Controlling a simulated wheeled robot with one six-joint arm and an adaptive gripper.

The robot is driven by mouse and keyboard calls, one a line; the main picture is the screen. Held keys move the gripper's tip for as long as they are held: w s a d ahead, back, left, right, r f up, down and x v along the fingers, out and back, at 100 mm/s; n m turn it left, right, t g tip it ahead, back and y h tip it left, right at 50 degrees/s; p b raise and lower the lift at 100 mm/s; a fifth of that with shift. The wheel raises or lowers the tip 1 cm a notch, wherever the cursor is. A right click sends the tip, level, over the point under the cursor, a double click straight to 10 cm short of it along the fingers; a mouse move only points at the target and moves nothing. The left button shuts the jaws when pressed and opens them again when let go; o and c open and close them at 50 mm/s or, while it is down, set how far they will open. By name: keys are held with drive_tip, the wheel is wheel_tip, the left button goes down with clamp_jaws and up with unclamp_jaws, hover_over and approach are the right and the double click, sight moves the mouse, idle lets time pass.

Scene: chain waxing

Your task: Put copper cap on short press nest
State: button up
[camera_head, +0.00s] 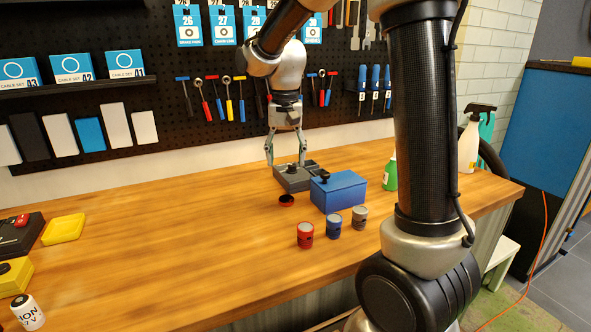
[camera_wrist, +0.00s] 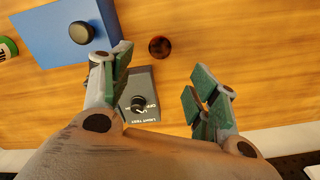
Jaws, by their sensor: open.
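My gripper (camera_head: 286,162) is open and points down over the bench, with nothing between its fingers. A blue box (camera_head: 345,191) with a black knob stands beside the grey box. I cannot tell which thing is the short press nest.
A red can (camera_head: 305,236), a blue can (camera_head: 333,226) and a grey-brown can (camera_head: 359,217) stand in front of the blue box. A green bottle (camera_head: 390,173) and a white spray bottle (camera_head: 470,143) stand right. The left-middle bench (camera_head: 170,225) is clear.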

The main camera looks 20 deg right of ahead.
drive_tip(key=s+d+r+n+t, duration=0.2)
drive_tip(key=s+d, duration=0.1)
drive_tip(key=s, duration=0.8)
drive_tip(key=s+d+r+n+t, duration=0.2)
drive_tip(key=s+d+r, duration=0.1)
drive_tip(key=s, duration=0.9)
drive_tip(key=shift+d+r+n, duration=0.15)
drive_tip(key=shift+d+n, duration=0.15)
drive_tip(key=shift+n, duration=0.1)
drive_tip(key=shift+o, duration=0.5)
drive_tip(key=shift+s, duration=0.45)
drive_tip(key=n+g, duration=0.4)
drive_tip(key=n, duration=1.7)
hover_over(285, 199)
drive_tip(key=f, duration=0.9)
drive_tip(key=shift+s+d+f, duration=0.2)
drive_tip(key=shift+s, duration=0.1)
drive_tip(key=shift+w+a+f, duration=0.1)
drive_tip(key=shift+w+f, duration=0.05)
drive_tip(key=shift+f, duration=0.2)
drive_tip(key=f, duration=0.7)
drive_tip(key=shift+w+f, duration=0.2)
drive_tip(key=shift+w, duration=0.05)
